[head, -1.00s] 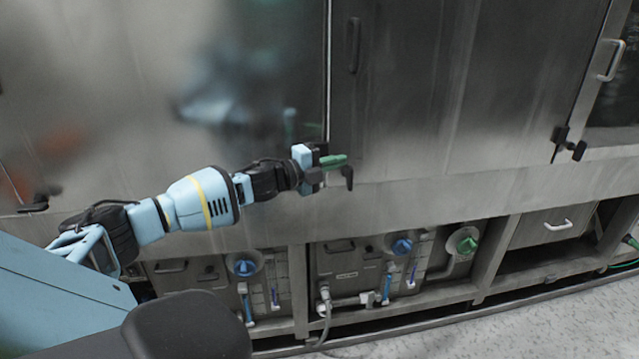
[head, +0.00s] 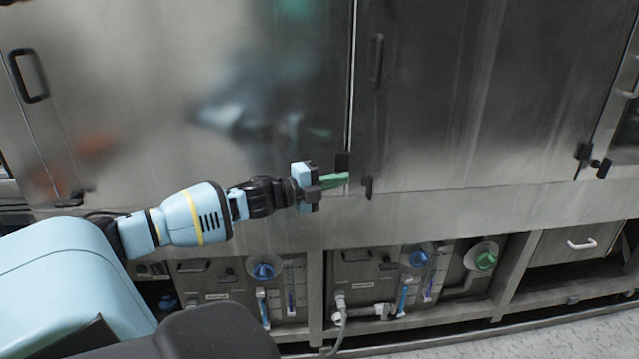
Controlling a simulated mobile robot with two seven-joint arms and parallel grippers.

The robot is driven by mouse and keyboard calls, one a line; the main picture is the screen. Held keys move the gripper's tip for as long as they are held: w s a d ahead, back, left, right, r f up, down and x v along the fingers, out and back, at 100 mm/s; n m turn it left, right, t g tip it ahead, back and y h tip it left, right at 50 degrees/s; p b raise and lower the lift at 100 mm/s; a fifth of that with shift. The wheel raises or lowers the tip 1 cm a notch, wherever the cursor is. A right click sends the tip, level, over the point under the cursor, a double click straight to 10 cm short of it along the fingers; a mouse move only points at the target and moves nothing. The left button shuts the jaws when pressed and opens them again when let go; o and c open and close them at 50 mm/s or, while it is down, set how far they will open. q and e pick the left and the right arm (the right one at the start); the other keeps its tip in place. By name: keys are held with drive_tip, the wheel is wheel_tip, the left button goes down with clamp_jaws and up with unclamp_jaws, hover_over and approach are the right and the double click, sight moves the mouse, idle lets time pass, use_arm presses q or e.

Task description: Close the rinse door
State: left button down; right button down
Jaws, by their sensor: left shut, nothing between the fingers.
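The washer's large steel door panel (head: 150,110) fills the left of the head view, with a black handle (head: 29,76) at its far left. Its right edge lies along a narrow seam beside a second steel panel (head: 470,110), which has a dark handle (head: 377,60). I cannot tell which panel is the rinse door. My left gripper (head: 340,180) is shut and empty, its green fingertips at the lower end of the seam, close to a black latch (head: 368,187). I cannot tell whether they touch. My right gripper is not in view.
Below the panels is an open frame with a blue knob (head: 263,270), a green knob (head: 485,261) and a grey hose (head: 338,325). A drawer (head: 575,242) with a pale handle is at the right. Speckled floor (head: 560,340) shows at the lower right.

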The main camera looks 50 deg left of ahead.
use_arm(q)
drive_tip(key=p+v, duration=0.1)
drive_tip(key=v, duration=0.3)
drive_tip(key=shift+a+r, duration=0.15)
drive_tip(key=shift+a, duration=0.05)
idle(0.4)
